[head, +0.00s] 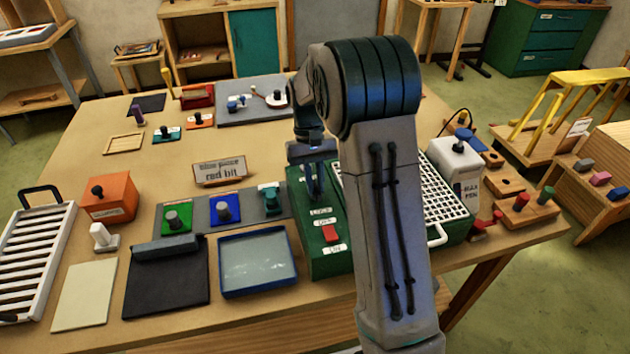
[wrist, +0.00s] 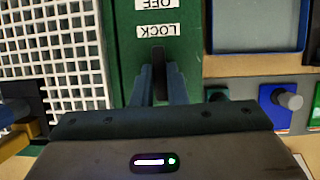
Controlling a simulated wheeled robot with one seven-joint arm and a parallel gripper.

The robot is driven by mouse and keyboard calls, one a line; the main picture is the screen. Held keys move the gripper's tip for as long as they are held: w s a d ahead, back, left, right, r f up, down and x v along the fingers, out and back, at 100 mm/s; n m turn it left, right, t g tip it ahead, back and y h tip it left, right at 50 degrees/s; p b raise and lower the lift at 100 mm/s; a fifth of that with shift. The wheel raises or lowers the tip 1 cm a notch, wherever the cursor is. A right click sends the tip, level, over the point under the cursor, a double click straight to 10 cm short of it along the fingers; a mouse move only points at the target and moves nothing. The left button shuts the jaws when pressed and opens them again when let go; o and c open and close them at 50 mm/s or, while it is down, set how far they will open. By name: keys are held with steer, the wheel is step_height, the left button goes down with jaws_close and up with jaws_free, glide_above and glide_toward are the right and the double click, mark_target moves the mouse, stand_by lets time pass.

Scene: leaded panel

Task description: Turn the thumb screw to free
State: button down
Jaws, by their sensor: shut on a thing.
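The thumb screw (wrist: 159,68) shows in the wrist view as a dark upright piece on the green machine top, beside the LOCK label (wrist: 157,31). My gripper (wrist: 160,80) has its two blue-grey fingers on either side of it and is shut on it. In the head view my gripper (head: 314,186) points down at the back of the green machine (head: 310,262); the screw is hidden there by the fingers. Which way the screw is turned cannot be told.
A red switch (head: 330,234) sits on the machine, with a white grid (head: 437,200) to its right. A blue-rimmed tray (head: 257,290) and a mat with coloured blocks (head: 200,212) lie to the left. A white bottle-like unit (head: 458,170) stands right.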

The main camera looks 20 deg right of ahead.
steer(key=c, duration=1.4)
jaws_free()
steer(key=shift+c, duration=0.2)
steer(key=v, duration=1.3)
steer(key=shift+a+r+b, duration=0.15)
steer(key=shift+r+b, duration=0.25)
steer(key=shift+b, duration=0.05)
